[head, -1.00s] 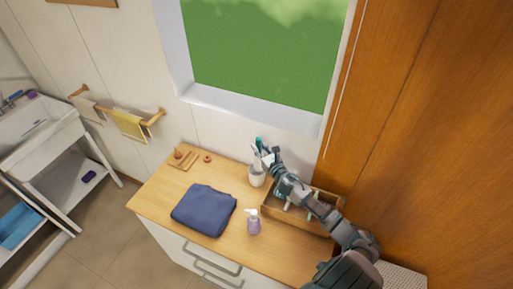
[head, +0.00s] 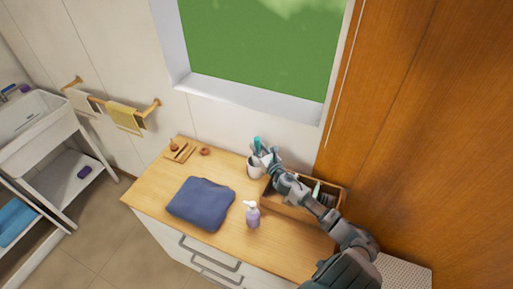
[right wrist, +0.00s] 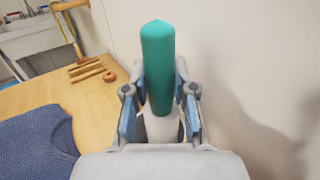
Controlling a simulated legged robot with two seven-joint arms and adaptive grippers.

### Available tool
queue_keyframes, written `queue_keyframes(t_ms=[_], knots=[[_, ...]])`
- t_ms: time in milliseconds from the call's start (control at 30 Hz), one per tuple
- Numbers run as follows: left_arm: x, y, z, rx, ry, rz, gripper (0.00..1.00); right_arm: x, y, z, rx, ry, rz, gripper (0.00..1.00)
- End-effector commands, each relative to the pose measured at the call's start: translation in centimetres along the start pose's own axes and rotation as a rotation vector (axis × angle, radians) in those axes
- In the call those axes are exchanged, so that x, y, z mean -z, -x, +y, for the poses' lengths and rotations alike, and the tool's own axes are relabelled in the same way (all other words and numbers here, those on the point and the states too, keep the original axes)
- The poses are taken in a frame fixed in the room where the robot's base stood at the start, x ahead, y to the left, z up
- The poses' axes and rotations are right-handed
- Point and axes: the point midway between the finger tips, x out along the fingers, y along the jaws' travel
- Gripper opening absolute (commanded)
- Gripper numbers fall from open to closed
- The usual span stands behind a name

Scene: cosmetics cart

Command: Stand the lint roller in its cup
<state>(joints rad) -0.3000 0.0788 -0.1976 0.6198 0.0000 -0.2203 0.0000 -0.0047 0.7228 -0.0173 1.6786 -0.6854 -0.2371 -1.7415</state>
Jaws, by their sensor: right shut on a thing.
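The lint roller (right wrist: 157,65) shows in the right wrist view as an upright teal cylinder between my right gripper's fingers (right wrist: 160,110). It also shows as a teal shape in the head view (head: 257,143), above the cup. My right gripper (head: 267,158) is shut on it. The white cup (head: 254,169) stands on the wooden top near the wall, just below the gripper. A white part shows below the teal in the wrist view; I cannot tell whether it is cup or roller. The roller's lower end is hidden. My left gripper is out of view.
A wooden box (head: 287,209) with several items stands right of the cup, partly under my right arm. A small wooden rack (head: 180,152) and a reddish ring (head: 205,151) are at the back left.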

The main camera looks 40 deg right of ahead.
Motion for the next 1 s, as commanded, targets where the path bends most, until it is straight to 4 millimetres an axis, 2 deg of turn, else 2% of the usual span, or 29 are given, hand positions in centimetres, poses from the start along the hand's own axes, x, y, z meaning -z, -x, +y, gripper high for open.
queue_keyframes(t_ms=[33,133,167,367,433,567,1000], knots=[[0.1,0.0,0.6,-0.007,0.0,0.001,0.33,-0.1,0.0,0.1,-0.001,0.0,-0.001,0.28],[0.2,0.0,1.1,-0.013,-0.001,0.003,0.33,-0.2,0.0,0.3,-0.001,0.002,-0.001,0.53],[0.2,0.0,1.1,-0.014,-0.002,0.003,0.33,-0.2,0.0,0.4,-0.001,0.003,-0.001,0.55],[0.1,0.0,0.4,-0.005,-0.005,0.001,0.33,-0.2,0.0,0.5,0.0,0.004,-0.001,0.55],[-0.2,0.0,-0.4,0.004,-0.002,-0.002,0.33,-0.1,0.1,0.3,0.0,0.003,0.0,0.55],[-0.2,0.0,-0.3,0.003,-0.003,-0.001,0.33,0.1,0.9,0.0,0.0,0.001,0.002,0.55],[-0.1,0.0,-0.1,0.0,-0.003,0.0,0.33,0.1,9.7,0.4,-0.001,0.001,0.003,0.55]])
